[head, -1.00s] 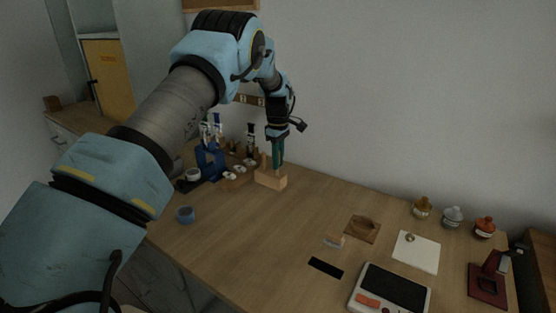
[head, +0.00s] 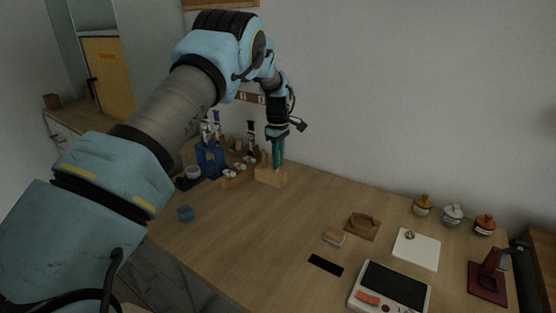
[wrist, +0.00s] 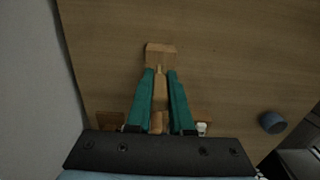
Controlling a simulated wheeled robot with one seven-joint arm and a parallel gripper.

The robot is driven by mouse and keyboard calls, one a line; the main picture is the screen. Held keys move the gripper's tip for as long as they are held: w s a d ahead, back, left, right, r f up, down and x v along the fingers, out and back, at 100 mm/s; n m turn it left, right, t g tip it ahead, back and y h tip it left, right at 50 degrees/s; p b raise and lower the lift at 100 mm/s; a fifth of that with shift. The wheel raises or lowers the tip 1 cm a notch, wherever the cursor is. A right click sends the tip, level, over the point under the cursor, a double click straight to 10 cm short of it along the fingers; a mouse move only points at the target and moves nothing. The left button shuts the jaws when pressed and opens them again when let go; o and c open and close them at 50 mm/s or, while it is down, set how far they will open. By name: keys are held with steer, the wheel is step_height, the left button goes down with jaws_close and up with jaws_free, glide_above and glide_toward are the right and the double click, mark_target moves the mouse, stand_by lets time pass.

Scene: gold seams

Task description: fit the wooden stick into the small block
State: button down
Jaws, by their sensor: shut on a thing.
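The small block (head: 270,178) is pale wood and stands on the table near the back edge, below my gripper (head: 278,166). It also shows in the wrist view (wrist: 160,52), just beyond the fingertips. My gripper's two teal fingers (wrist: 160,72) are shut on the wooden stick (wrist: 160,92), which lies lengthwise between them. The stick's narrow tip reaches the block's near edge in the wrist view. I cannot tell whether the tip is in the block or only above it. In the head view the fingers hide most of the stick.
A blue stand (head: 210,160) with tools and several small pots is left of the block. A scale (head: 390,290), a white sheet (head: 416,249) and jars (head: 452,216) are on the right.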

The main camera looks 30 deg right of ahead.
steer(key=c, duration=0.7)
jaws_free()
steer(key=shift+r, duration=0.1)
steer(key=shift+r+p, duration=1.45)
steer(key=shift+r, duration=1)
step_height(320, 180, up, 11)
steer(key=b, duration=0.3)
steer(key=shift+f, duration=0.1)
